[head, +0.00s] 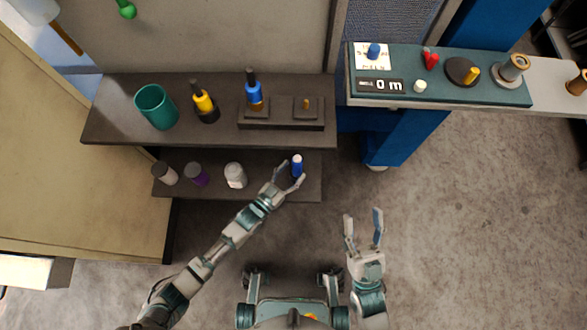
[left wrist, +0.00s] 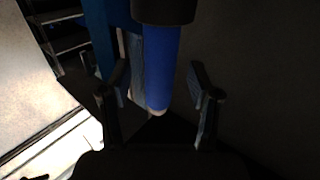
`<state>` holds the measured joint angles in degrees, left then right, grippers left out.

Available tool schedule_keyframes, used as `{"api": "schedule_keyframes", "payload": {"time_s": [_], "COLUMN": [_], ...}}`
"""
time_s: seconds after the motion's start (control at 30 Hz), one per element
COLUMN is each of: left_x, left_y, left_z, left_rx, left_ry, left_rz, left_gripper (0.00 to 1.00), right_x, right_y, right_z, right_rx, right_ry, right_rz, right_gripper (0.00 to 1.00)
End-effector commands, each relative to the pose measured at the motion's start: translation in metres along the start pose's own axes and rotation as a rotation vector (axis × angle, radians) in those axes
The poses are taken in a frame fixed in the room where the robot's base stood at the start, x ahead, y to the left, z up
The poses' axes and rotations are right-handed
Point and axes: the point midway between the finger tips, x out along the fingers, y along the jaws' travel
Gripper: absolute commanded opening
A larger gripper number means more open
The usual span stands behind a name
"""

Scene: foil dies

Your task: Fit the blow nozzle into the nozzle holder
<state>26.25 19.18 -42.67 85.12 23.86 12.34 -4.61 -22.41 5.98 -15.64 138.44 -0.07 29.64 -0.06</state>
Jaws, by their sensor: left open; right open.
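A small blue cylinder with a pale end, which looks like the blow nozzle (head: 297,164), stands on the lower shelf. In the left wrist view a blue cylinder (left wrist: 162,65) with a dark collar and pale tip shows between the fingers, with gaps on both sides. My left gripper (head: 291,174) is open around it, not closed on it. A dark block (head: 281,123) on the upper shelf, possibly the nozzle holder, has a blue and black tool (head: 253,90) at its left and a small orange peg (head: 306,104) at its right. My right gripper (head: 362,228) is open and empty over the floor.
The upper shelf (head: 110,125) also bears a teal cup (head: 156,106) and a yellow-black bottle (head: 204,102). Several small jars, one white (head: 235,176), stand left on the lower shelf. A teal panel (head: 440,92) with small parts lies right. Floor at right is clear.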

Motion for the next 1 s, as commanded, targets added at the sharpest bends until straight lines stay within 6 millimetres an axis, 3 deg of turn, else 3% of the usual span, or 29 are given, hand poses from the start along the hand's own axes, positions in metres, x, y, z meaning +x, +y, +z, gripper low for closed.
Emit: {"api": "schedule_keyframes", "payload": {"time_s": [0.3, 0.5, 1.0], "left_x": [-0.070, -0.100, -0.108], "left_y": [-0.001, -0.001, -0.001], "left_z": [0.002, 0.002, 0.001], "left_rx": [0.000, 0.000, 0.000], "left_ry": [-0.004, -0.002, 0.000], "left_rz": [-0.001, 0.000, 0.000], "left_gripper": [0.62, 0.62, 0.62], "right_x": [0.000, 0.000, 0.000], "right_y": [0.000, 0.000, 0.000], "right_z": [0.000, 0.000, 0.000], "right_rx": [0.000, 0.000, 0.000], "right_ry": [0.000, 0.000, 0.000], "right_rz": [0.000, 0.000, 0.000], "right_gripper": [0.57, 0.57, 0.57]}}
